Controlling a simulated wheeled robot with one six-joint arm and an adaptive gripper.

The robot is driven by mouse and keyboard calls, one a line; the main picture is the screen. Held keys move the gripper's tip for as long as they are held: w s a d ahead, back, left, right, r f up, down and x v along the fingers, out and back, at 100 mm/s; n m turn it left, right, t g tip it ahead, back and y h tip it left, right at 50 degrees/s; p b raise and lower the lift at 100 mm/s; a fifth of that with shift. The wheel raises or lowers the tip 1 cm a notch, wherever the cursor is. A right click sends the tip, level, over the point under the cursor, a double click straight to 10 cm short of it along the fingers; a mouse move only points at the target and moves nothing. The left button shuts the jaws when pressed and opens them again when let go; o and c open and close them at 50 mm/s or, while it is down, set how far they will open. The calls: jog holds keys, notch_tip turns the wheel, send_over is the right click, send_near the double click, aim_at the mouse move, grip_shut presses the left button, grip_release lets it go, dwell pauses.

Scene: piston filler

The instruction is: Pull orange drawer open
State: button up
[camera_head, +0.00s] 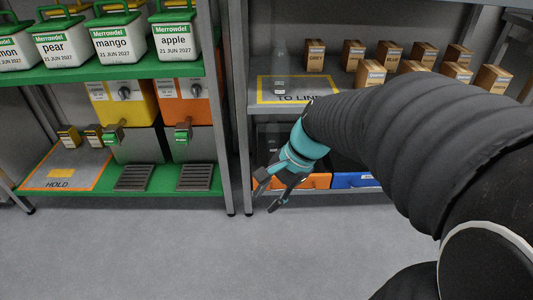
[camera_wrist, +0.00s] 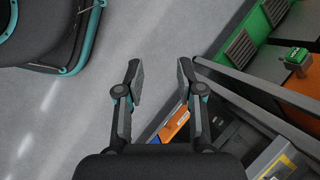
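The orange drawer (camera_head: 318,181) is low under the right-hand shelf, beside a blue drawer (camera_head: 352,180). My arm and gripper hide part of its front in the head view. A strip of the orange drawer (camera_wrist: 174,126) also shows in the wrist view, below and beside the right finger, with a pale label on it. My gripper (camera_head: 267,194) is in front of the drawer's left end, near the shelf post. In the wrist view my gripper (camera_wrist: 161,72) is open, with only grey floor between its fingertips. I see no contact with the drawer.
A left rack (camera_head: 120,72) holds labelled white boxes with green lids, and dispensers below. A grey post (camera_head: 243,160) stands close to my gripper. Small cartons (camera_head: 370,73) and a clear bottle (camera_head: 280,65) stand on the right shelf. The floor (camera_head: 150,250) in front is clear.

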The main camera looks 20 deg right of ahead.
jog(key=w+d+f+m+y+b, duration=0.2)
jog(key=w+d+f+m+y, duration=0.15)
jog(key=w+f+m, duration=0.45)
jog(key=m+t+b, duration=0.5)
jog(key=m+t, duration=0.8)
jog(key=m, duration=1.6)
send_near(295, 190)
jog(key=b+x, duration=0.1)
jog(key=x, duration=0.9)
jog(key=shift+w+a+f, duration=0.15)
jog(key=shift+w+a, duration=0.05)
jog(key=shift+w, duration=0.15)
grip_shut()
